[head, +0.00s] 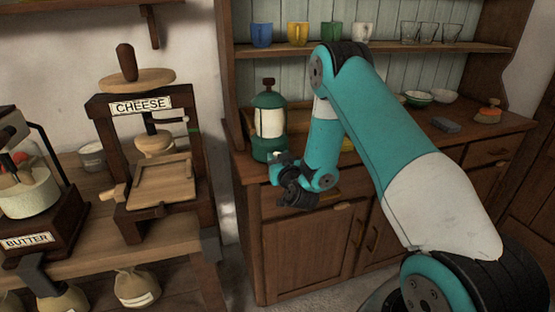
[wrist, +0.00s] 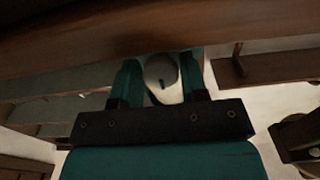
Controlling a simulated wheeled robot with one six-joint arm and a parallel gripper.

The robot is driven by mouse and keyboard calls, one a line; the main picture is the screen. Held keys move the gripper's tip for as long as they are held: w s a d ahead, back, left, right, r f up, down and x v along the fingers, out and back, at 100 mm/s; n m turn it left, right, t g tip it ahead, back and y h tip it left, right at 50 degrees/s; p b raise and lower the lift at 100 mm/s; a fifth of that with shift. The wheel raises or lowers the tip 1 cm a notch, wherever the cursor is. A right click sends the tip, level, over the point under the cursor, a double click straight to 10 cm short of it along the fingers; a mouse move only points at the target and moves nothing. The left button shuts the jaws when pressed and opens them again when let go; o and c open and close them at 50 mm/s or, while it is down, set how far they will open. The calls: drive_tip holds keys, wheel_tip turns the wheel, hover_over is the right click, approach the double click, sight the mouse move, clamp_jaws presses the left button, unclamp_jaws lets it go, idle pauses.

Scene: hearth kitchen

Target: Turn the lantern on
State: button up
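The lantern (head: 269,122) stands upright on the left end of the wooden counter in the head view. It has a green body, a pale glass and a dark top handle, and shows no clear glow. My gripper (head: 282,162) is at its lower right side, in front of the counter edge. In the wrist view, the two teal fingers of my gripper (wrist: 160,88) are spread apart. No separate switch is clear.
A cheese press (head: 160,182) and a butter grinder (head: 30,200) stand on the left bench. Several mugs and glasses line the shelf (head: 385,48) above the counter. Bowls (head: 418,98), a grey block (head: 446,124) and a small orange-based item (head: 488,114) sit toward the counter's right.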

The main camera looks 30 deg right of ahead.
drive_tip(key=c, duration=0.5)
drive_tip(key=shift+o, duration=0.2)
drive_tip(key=n+p, duration=0.1)
drive_tip(key=p, duration=0.1)
drive_tip(key=shift+r+n+p, duration=0.3)
drive_tip(key=shift+n+p, duration=0.1)
drive_tip(key=shift+f+n+p, duration=0.1)
drive_tip(key=shift+n+p, duration=0.7)
drive_tip(key=shift+n, duration=0.3)
drive_tip(key=shift+f+n, duration=0.2)
drive_tip(key=shift+n, duration=0.1)
drive_tip(key=o, duration=0.9)
